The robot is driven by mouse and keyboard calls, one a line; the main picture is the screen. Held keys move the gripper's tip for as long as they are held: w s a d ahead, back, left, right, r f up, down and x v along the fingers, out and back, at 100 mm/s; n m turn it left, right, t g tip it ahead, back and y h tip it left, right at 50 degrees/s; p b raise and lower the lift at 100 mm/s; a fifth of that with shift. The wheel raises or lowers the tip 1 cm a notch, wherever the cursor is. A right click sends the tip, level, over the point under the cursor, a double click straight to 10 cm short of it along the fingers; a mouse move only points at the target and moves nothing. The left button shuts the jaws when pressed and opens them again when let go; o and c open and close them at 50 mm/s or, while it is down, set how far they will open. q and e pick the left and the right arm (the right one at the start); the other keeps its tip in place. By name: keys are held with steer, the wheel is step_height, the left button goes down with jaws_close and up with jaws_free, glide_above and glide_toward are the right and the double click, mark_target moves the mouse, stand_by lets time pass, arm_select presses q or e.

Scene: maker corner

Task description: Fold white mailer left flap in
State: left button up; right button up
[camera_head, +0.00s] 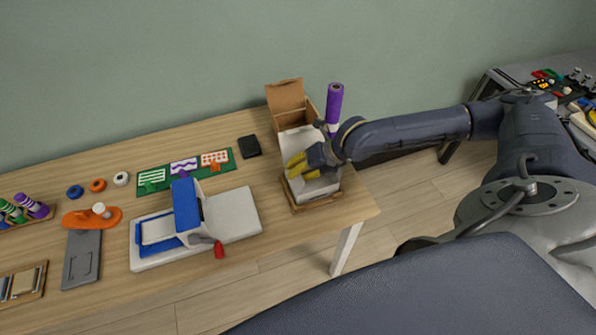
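The white mailer (328,187) sits open on a small wooden tray (300,208) near the table's right end. A white panel (289,143) stands up at its back. My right gripper (297,167), with yellow fingertips, reaches in from the right and is over the mailer. It covers much of the mailer's middle and left side, so the left flap cannot be made out clearly. I cannot tell whether the fingers touch the mailer or how far apart they are. My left gripper is not in view.
An open brown box (286,97) and a purple roll (334,103) stand just behind the mailer. A black block (249,146) lies to the left. A blue and white press (187,212) with a red-tipped lever stands further left. Bare tabletop lies between press and tray.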

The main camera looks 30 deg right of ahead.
steer(key=shift+w+a+f, duration=0.1)
steer(key=shift+a+f, duration=0.05)
steer(key=shift+f, duration=0.05)
jaws_close()
stand_by(0.4)
